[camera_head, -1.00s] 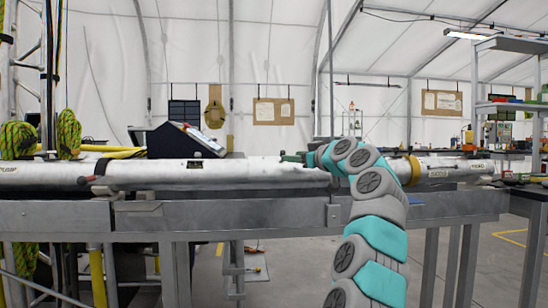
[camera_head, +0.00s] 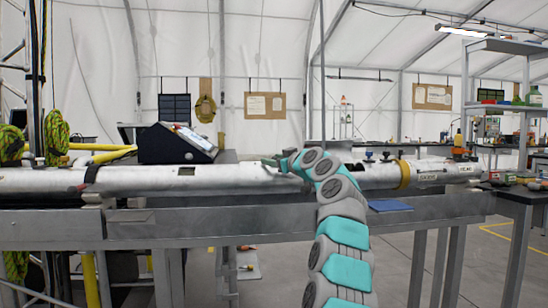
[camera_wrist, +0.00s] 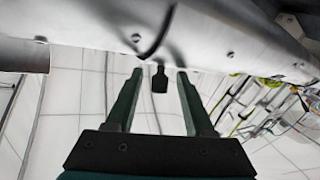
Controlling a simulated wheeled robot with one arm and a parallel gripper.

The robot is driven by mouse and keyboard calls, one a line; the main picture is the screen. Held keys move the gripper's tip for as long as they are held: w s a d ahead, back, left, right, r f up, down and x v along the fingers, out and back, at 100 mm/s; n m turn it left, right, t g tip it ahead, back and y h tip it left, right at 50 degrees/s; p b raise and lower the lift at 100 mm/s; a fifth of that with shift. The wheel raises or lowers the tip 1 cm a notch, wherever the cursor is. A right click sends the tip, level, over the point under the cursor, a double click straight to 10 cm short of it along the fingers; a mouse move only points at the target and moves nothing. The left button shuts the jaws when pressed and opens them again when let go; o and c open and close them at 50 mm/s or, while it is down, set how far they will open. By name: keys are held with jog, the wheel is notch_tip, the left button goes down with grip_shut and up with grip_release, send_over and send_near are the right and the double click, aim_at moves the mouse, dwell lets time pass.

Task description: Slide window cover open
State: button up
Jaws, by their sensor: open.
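A long pale metal tube (camera_head: 230,175) lies across the bench, with a small dark rectangular opening (camera_head: 186,171) in its side left of my gripper. I cannot make out which part is the window cover. My gripper (camera_head: 270,162) is at the tube's upper edge, right of the opening. In the wrist view, my gripper (camera_wrist: 160,73) is open, its two dark fingers pointing toward the tube (camera_wrist: 220,35). A small dark tab (camera_wrist: 160,82) shows between the fingers, apart from both. Whether it belongs to the cover is unclear.
A dark console (camera_head: 180,143) stands behind the tube at left. Dark knobs (camera_head: 385,156) sit on the tube right of my arm, near a yellow ring (camera_head: 404,174). A blue flat item (camera_head: 390,205) lies on the bench ledge. Green ropes (camera_head: 57,135) hang at far left.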

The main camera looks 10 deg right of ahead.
grip_shut()
dwell(0.4)
dwell(1.0)
